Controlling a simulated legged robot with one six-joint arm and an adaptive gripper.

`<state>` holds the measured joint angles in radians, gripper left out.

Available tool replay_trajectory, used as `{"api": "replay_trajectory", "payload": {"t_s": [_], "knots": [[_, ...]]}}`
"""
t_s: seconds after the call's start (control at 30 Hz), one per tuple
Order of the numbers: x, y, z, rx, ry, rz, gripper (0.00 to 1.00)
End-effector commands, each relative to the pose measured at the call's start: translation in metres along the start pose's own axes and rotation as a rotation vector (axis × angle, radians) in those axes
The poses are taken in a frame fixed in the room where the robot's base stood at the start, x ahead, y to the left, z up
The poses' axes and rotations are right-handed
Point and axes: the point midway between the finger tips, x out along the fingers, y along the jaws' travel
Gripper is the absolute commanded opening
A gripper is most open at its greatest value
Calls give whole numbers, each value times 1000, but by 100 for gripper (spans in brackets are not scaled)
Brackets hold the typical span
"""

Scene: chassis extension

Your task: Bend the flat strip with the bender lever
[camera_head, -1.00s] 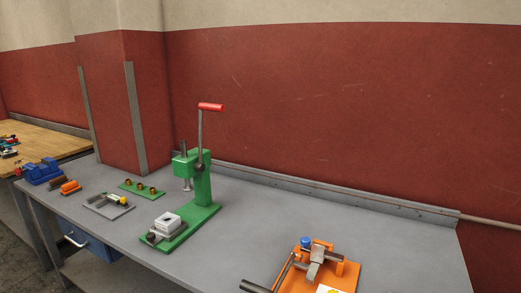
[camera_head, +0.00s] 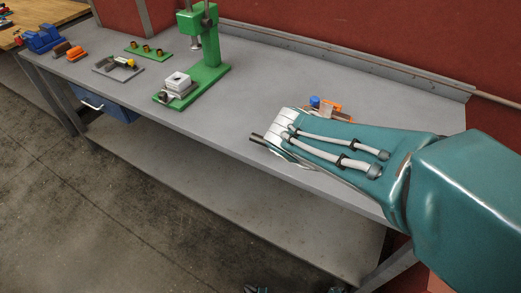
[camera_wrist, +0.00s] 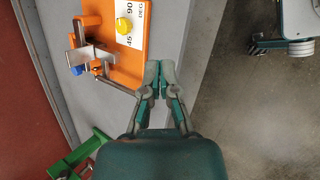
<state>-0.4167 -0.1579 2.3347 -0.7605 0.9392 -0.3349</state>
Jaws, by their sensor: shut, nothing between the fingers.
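My gripper is shut and empty, over the bench's front edge beside the lever. In the head view my arm covers most of the bender; its blue knob (camera_head: 315,101) shows.
A green press (camera_head: 207,78) stands left of the bender on the grey bench (camera_head: 240,110). Farther left are a green tray with brass parts (camera_head: 148,50), a grey fixture (camera_head: 115,66) and a blue vise (camera_head: 43,39). Bench between press and bender is clear.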

Motion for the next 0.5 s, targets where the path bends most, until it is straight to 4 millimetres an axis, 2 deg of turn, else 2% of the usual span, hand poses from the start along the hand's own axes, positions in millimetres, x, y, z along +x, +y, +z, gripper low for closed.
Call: {"api": "replay_trajectory", "payload": {"t_s": [0.03, 0.27, 0.4, 0.5], "knots": [[5, 2, -17, -116, -21, 30, 0], [20, 6, -96, -640, -112, 214, 0], [26, -3, -152, -952, -162, 341, 0], [28, -13, -187, -1135, -192, 423, 0]]}}
